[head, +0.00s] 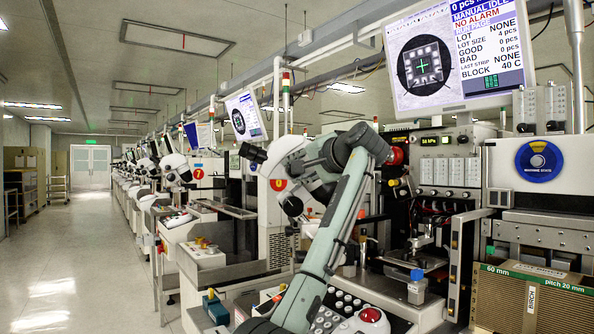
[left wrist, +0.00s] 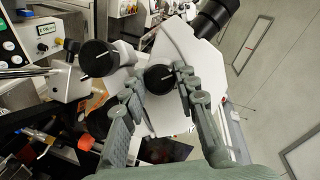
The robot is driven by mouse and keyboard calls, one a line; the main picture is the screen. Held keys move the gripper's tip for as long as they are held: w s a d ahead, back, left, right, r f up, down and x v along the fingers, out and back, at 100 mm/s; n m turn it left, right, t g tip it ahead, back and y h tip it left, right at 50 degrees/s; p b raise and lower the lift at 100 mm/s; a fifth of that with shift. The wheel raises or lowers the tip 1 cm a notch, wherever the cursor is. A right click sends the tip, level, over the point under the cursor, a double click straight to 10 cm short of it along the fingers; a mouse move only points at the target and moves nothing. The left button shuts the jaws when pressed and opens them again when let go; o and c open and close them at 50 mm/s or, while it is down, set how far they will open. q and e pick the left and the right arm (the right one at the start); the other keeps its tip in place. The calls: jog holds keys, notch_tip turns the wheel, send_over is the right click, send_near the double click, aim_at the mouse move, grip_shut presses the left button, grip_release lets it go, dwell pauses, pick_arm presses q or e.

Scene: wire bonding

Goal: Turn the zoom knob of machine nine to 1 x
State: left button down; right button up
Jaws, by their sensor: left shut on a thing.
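The white microscope head of the machine (head: 285,150) stands left of my raised arm in the head view, with a red and yellow number badge on it that is too small to read surely. My left gripper (head: 312,168) is at its right side, partly hidden by my own wrist. In the left wrist view, the fingers of my left gripper (left wrist: 160,84) are closed on both sides of a round black knob (left wrist: 160,77) with a white pointer line. A second black knob (left wrist: 98,58) with a white line sits apart to the left. The scale values are not legible. My right gripper is out of view.
A black eyepiece (left wrist: 214,16) juts out close above my fingers. A monitor (head: 455,60) hangs above the machine at right. A keypad with a red button (head: 372,315) lies below my arm. A brown magazine box (head: 530,300) stands at lower right. The aisle at left is clear.

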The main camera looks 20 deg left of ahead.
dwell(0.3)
pick_arm(q)
jog(key=c, duration=1.2)
grip_release()
jog(key=shift+o, duration=0.2)
jog(key=v, duration=1.2)
jog(key=shift+r, duration=0.15)
